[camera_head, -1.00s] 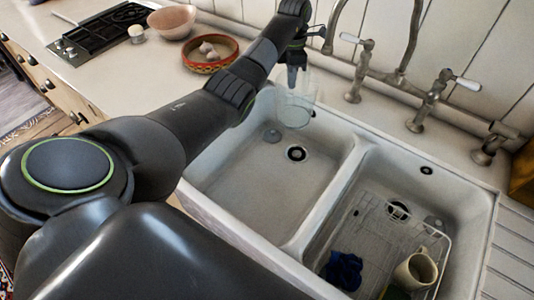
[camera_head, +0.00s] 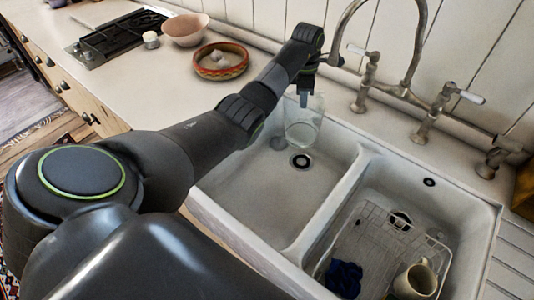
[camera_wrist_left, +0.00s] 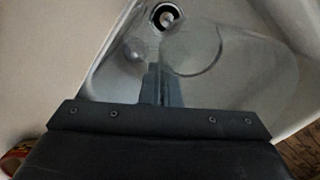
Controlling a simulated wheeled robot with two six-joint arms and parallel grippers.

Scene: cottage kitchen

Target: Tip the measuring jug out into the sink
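The clear measuring jug (camera_head: 304,130) hangs over the back of the left basin of the white double sink (camera_head: 256,199), looking close to upright. My left gripper (camera_head: 304,98) is above it, shut on its rim or handle side; which one I cannot tell. In the left wrist view the see-through jug (camera_wrist_left: 235,75) lies beyond the fingers (camera_wrist_left: 155,88), with the basin drain (camera_wrist_left: 166,15) near it. Whether it holds liquid is hard to tell. My right gripper is out of view.
Taps (camera_head: 410,100) stand behind the sink. The right basin holds a wire rack (camera_head: 375,240), a cream mug (camera_head: 414,281) and a dark blue cloth (camera_head: 344,278). A patterned bowl (camera_head: 221,62), a pink bowl (camera_head: 180,29) and a hob (camera_head: 118,36) are on the left counter.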

